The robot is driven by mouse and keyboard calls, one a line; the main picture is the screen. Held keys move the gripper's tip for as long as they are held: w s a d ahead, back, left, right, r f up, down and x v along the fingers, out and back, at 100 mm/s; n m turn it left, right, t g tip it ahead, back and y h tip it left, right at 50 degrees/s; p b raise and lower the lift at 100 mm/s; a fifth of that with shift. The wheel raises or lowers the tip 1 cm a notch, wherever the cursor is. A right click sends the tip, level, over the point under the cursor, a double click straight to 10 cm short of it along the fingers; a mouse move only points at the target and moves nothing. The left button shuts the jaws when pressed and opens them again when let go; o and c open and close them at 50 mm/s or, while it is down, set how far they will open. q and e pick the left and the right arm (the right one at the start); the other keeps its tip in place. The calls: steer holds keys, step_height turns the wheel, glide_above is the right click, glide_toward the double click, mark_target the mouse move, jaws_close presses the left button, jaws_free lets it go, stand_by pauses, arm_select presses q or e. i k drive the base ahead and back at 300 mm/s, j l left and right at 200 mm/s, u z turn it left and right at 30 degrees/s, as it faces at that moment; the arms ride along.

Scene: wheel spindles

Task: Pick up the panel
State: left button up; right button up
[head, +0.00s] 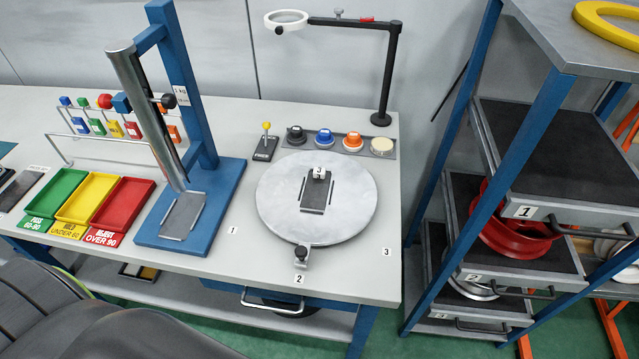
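I cannot tell for sure which thing is the panel. A small dark rectangular plate (316,194) lies in a metal frame on the round grey turntable (275,205), with a small knob-like part marked 3 at its far end. A grey flat plate (183,215) lies on the blue base of the press stand. Neither of my grippers is in view.
Green (53,194), yellow (88,199) and red (122,204) trays sit left of the blue press stand (230,174). A magnifier arm (389,70) and several coloured knobs stand behind the turntable. A blue-framed shelf (500,165) with drawers stands right. A dark ribbed shape fills the lower left.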

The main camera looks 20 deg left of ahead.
mark_target(314, 196)
steer(key=i+l+u, duration=0.3)
steer(key=l+u, duration=0.3)
steer(key=i+l+u, duration=0.3)
steer(key=l+u, duration=0.3)
